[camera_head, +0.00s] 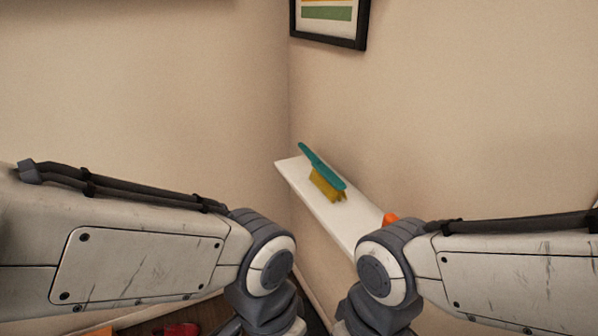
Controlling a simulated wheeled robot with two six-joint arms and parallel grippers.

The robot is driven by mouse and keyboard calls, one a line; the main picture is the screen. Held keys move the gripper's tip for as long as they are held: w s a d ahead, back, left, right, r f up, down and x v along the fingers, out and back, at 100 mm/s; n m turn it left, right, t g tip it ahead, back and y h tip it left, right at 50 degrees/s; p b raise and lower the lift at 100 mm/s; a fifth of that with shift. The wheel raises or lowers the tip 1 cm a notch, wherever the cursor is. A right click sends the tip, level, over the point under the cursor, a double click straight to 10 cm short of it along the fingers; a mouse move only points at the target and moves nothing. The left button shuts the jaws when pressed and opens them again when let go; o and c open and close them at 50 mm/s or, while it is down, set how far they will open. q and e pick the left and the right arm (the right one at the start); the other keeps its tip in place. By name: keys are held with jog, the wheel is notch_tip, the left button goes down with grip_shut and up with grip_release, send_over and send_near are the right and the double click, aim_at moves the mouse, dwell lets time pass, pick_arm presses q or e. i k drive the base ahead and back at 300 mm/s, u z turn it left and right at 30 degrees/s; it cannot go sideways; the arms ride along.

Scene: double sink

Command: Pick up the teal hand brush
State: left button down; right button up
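The teal hand brush (322,168) with yellow bristles lies on a white shelf (319,204) in the corner of the room. Its teal handle points up and to the left in the picture, and its bristles face down toward the shelf. My left and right arms come in from the two sides below the brush. Both arms bend downward at the bottom of the head view, and both grippers are out of the picture. Nothing of mine visibly touches the brush.
An orange object (390,219) sits on the shelf, partly hidden behind my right arm. A framed picture (330,22) hangs on the right wall above. A red object (177,330) lies low at bottom left on a brown surface. The wall space around the brush is clear.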

aim_at(330, 177)
jog(key=u, duration=0.5)
jog(key=k, duration=0.6)
jog(key=u, duration=1.2)
jog(key=i, duration=1.2)
jog(key=z, duration=0.8)
jog(key=i, duration=0.6)
jog(key=z, duration=0.6)
